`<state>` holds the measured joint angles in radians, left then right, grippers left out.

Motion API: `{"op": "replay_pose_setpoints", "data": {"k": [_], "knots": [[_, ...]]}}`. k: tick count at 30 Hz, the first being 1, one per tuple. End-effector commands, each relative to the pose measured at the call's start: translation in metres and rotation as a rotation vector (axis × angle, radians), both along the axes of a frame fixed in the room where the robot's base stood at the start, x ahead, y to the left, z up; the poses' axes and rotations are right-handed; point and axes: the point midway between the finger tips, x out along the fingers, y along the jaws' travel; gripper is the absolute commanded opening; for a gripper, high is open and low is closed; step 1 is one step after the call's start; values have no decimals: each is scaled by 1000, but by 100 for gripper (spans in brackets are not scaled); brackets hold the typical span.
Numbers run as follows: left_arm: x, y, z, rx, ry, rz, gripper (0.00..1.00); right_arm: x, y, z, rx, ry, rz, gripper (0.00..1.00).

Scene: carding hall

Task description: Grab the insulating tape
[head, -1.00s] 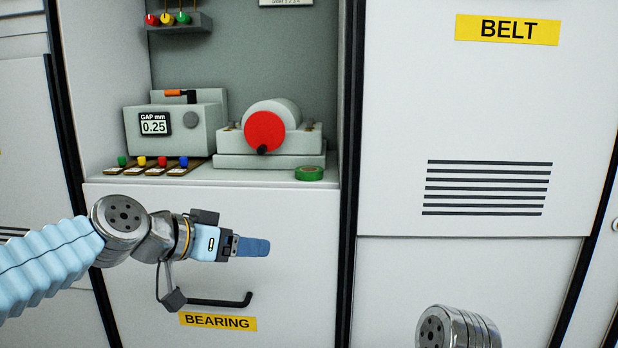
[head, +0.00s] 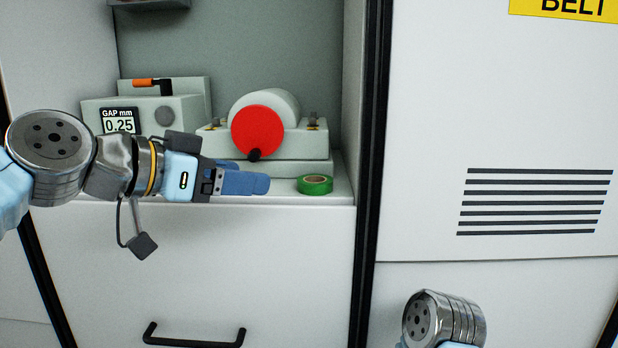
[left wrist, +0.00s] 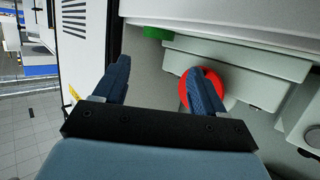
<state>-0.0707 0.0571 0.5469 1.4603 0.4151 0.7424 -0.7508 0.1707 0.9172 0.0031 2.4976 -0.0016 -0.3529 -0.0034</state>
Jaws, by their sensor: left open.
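A green roll of insulating tape (head: 315,184) lies flat near the front right corner of the cabinet shelf in the head view. Part of it shows at the top of the left wrist view (left wrist: 158,33), beyond the fingertips. My left gripper (head: 262,180) is open and empty, at the shelf's front edge, to the left of the tape and apart from it. Its blue fingers also show in the left wrist view (left wrist: 160,80). Only a metal link of my right arm shows at the bottom of the head view; the right gripper is out of view.
A grey machine with a red disc (head: 258,131) stands on the shelf (head: 345,188) behind the left gripper and tape. A gap gauge box (head: 150,112) stands left of it. The cabinet's right wall (head: 352,100) is close to the tape. A black handle (head: 195,338) sticks out below.

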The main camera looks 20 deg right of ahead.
Motion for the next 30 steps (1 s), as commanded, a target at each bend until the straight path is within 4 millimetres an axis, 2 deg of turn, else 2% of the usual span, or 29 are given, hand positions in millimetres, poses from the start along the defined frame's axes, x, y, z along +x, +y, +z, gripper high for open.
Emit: {"op": "replay_pose_setpoints", "data": {"k": [9,17,24,30], "knots": [[29,-54,-17,0,4,-5,71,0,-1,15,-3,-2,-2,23],[40,-76,-23,-1,3,-3,71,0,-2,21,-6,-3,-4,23],[57,-108,-30,1,3,-4,71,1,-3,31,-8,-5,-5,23],[61,-114,-33,0,0,0,71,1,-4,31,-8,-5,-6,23]]}}
